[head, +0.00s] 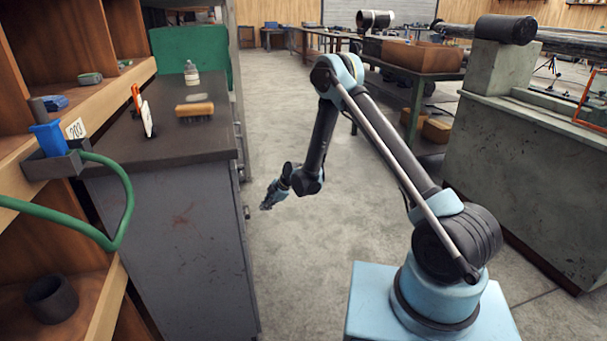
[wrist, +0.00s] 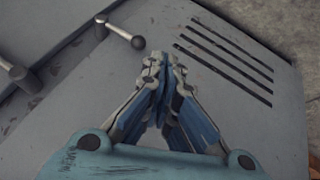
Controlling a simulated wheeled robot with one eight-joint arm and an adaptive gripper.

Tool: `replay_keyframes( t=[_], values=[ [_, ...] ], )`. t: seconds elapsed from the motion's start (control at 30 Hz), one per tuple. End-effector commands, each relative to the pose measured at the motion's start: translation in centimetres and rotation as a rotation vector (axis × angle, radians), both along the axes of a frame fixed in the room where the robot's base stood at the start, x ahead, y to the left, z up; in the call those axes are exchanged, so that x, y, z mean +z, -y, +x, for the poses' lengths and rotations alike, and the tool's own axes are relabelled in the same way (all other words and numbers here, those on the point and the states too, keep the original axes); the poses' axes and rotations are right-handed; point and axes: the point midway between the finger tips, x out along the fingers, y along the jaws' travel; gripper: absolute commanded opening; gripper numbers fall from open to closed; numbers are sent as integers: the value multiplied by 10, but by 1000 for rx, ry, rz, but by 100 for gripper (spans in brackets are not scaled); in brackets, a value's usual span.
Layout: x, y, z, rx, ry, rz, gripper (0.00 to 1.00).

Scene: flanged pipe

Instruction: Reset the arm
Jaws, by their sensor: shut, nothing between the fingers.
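My arm is bent over at the elbow, and its end hangs over the floor beside the grey cabinet. My gripper (head: 267,205) shows small in the head view, to the right of the cabinet's side and below its top. In the wrist view my gripper (wrist: 163,65) is shut, its fingertips together with nothing between them. Behind it in that view is a grey metal panel (wrist: 225,95) with dark slots and a knobbed handle (wrist: 120,32). I cannot tell how far the fingertips are from the panel.
The grey cabinet (head: 180,240) has a brush (head: 195,110), a bottle (head: 191,73) and an orange-and-white item (head: 143,111) on top. Wooden shelves (head: 110,95) with a green hose (head: 125,205) stand at left. A heavy bench (head: 530,155) is at right. The concrete floor (head: 285,265) between is clear.

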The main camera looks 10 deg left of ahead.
Motion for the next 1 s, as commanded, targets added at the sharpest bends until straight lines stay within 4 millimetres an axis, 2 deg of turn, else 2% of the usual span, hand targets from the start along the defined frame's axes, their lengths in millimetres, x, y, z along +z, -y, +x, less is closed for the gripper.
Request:
replay_keyframes(
  t=[0.17,0.27,0.67,1.0],
  values=[
    [14,9,6,-29,-9,-6,0],
    [36,23,16,-77,-26,-16,0],
    [144,109,46,-331,-110,-66,0],
    [222,192,46,-553,-180,-100,0]
  ],
)
